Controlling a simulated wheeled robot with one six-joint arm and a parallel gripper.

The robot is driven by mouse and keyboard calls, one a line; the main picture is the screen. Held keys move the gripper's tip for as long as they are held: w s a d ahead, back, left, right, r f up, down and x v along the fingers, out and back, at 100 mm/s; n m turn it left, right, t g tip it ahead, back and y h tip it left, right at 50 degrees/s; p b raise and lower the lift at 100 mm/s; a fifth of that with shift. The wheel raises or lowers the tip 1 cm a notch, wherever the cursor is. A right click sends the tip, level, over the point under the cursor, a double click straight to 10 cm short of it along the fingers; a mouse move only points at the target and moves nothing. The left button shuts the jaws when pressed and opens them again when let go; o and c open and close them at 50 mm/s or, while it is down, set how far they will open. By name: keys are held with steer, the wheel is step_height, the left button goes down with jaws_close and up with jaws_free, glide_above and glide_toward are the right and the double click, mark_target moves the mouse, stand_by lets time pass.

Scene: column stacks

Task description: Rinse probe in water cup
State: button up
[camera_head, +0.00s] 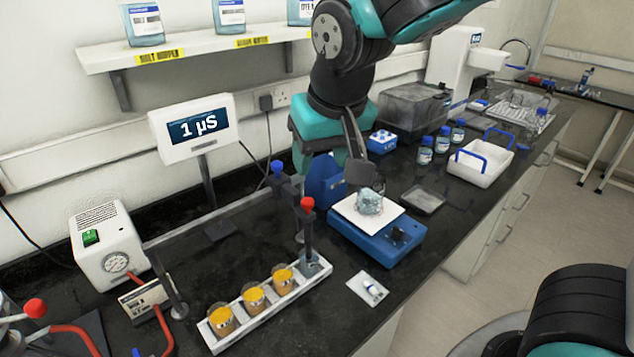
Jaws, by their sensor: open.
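A probe (307,218) with a red ball top and a dark shaft stands upright at the right end of a white rack (243,336). Its lower end is at a clear cup (316,268), which I take for the water cup; how deep the tip sits I cannot tell. Three cups with orange contents, one of them the near cup (221,319), fill the rack's other places. My gripper (359,172) is open, right of the probe and apart from it, close above a clear glass vessel (369,201) on a blue balance (375,240). Its fingertips are hard to make out.
A blue-topped rod (278,170) stands behind the probe. A white pump box (106,245) is left, with red-handled tools in front. Bottles (425,150) and a white tray (480,163) lie right. A small card (369,288) lies before the balance.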

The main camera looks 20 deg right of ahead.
mark_target(308, 201)
steer(key=shift+m+t+h, duration=0.3)
steer(key=shift+m+h, duration=0.1)
steer(key=shift+m, duration=0.1)
steer(key=p+x, duration=0.1)
steer(key=x, duration=0.4)
steer(key=w+p+x, duration=0.1)
steer(key=x, duration=0.5)
steer(key=w+r+p+x, duration=0.1)
steer(key=x, duration=0.5)
steer(key=shift+w+d+f+p, duration=0.1)
steer(key=shift+w+d+p, duration=0.1)
steer(key=shift+d+p, duration=0.1)
jaws_close()
step_height(308, 201, up, 7)
steer(key=p, duration=0.3)
steer(key=shift+f, duration=0.35)
steer(key=shift+w, duration=0.1)
